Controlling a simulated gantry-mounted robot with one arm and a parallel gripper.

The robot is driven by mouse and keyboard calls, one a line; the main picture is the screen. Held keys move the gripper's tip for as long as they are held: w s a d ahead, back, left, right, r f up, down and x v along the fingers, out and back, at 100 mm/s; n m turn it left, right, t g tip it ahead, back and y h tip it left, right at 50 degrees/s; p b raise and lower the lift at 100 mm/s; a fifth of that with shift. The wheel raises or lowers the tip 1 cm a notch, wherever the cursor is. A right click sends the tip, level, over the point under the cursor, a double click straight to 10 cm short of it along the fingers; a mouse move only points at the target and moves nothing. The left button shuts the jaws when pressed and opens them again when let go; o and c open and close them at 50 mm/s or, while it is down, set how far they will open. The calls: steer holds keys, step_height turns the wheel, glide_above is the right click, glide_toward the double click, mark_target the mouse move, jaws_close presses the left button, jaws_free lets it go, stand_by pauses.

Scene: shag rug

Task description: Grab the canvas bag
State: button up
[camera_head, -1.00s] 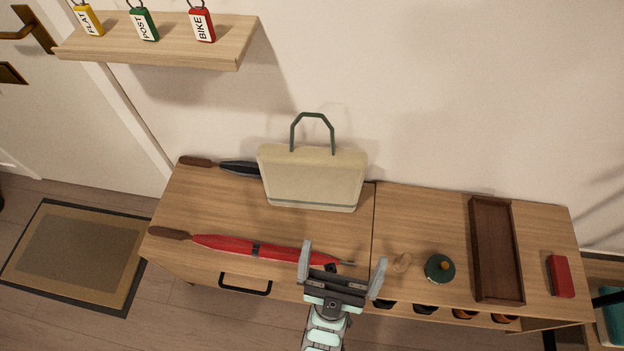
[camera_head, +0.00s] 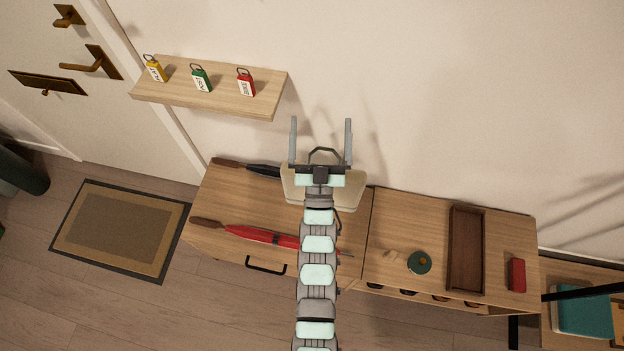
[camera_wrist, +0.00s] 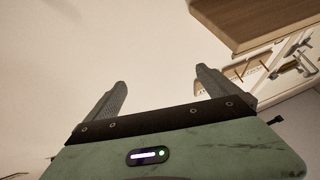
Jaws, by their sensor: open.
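The canvas bag (camera_head: 345,193) is cream-coloured and stands upright on the wooden cabinet against the wall. Its dark green handle (camera_head: 325,150) sticks up above it. My gripper (camera_head: 321,125) is open and empty, with its fingers pointing up the picture, one on each side of the handle as seen from above. My wrist and arm cover the middle of the bag; how far above the bag the gripper is, I cannot tell. In the wrist view the two fingers (camera_wrist: 160,85) are wide apart with only pale wall between them, and the bag does not show.
A closed red umbrella (camera_head: 262,236) and a black one (camera_head: 262,170) lie on the cabinet top (camera_head: 235,205). A brown tray (camera_head: 466,250), a green round object (camera_head: 419,262) and a red box (camera_head: 517,274) are to the right. A shelf (camera_head: 215,95) with key tags juts out upper left.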

mark_target(324, 148)
steer(key=w+f+g+p, duration=0.2)
steer(key=w+g, duration=0.1)
steer(key=w+f+g+p, duration=0.2)
steer(key=w+g, duration=0.1)
steer(key=w, duration=0.1)
steer(key=w+f+g+p, duration=0.2)
steer(key=w+f+g, duration=0.1)
steer(key=shift+w+d+m, duration=0.1)
steer(key=shift+w+m, duration=0.1)
steer(key=shift+m, duration=0.1)
steer(key=s+g+p, duration=0.2)
steer(key=s+g, duration=0.1)
steer(key=s+f+g+p, duration=0.1)
steer(key=s+g+p, duration=0.1)
steer(key=s+g, duration=0.1)
steer(key=s+d+f+g+p, duration=0.1)
steer(key=s+g+p, duration=0.1)
steer(key=g+p, duration=0.1)
steer(key=shift+s+m+g+h, duration=0.3)
steer(key=shift+s+g+h, duration=0.1)
steer(key=shift+g, duration=0.5)
steer(key=shift+s, duration=0.4)
steer(key=shift+g, duration=0.3)
steer(key=shift+s+p+x, duration=0.1)
steer(key=shift+p+x, duration=0.2)
steer(key=shift+x, duration=2.45)
steer(key=shift+s+p+x, duration=0.15)
steer(key=shift+p+x, duration=0.15)
steer(key=shift+x, duration=2.4)
steer(key=shift+f, duration=0.1)
